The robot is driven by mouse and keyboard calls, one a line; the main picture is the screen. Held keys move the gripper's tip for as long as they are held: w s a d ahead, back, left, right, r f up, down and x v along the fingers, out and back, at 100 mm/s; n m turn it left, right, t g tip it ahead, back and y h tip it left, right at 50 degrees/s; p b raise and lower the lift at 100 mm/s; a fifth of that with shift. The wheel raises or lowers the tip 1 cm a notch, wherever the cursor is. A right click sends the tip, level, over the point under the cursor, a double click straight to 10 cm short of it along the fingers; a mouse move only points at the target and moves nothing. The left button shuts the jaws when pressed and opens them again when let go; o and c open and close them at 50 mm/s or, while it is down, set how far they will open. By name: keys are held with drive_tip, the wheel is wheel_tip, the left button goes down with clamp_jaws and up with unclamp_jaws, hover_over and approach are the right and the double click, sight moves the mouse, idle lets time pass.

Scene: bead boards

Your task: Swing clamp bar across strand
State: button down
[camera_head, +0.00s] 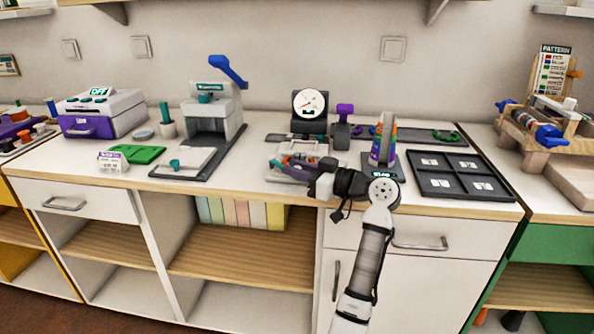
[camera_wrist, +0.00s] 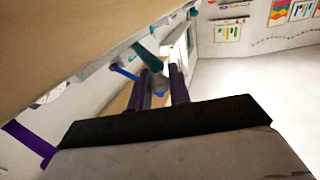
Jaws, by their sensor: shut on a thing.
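My gripper (camera_head: 296,172) reaches in from the right, low over the front of a pale tray-like fixture (camera_head: 272,176) on the counter. In the wrist view its two dark purple fingers (camera_wrist: 162,84) point away, a gap between them. A teal bar (camera_wrist: 146,57), which looks like the clamp bar, runs from upper left to the fingertips, and the gripper is shut on its end. The exact contact is small and partly hidden. Purple, red and teal parts crowd the fixture in the head view. I cannot make out the strand.
A round dial gauge (camera_head: 309,103) stands behind the fixture. A coloured ring stack (camera_head: 384,145) is close on the right, then a dark sectioned tray (camera_head: 462,172). A lever press (camera_head: 212,115) stands left, with a green board (camera_head: 137,154) beyond it. The counter's front edge is close below.

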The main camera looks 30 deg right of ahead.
drive_tip(key=c, duration=1.4)
unclamp_jaws()
drive_tip(key=shift+o, duration=0.2)
drive_tip(key=v, duration=1.3)
drive_tip(key=shift+s+d+b, duration=0.25)
drive_tip(key=shift+s+b, duration=0.1)
drive_tip(key=shift+b, duration=0.1)
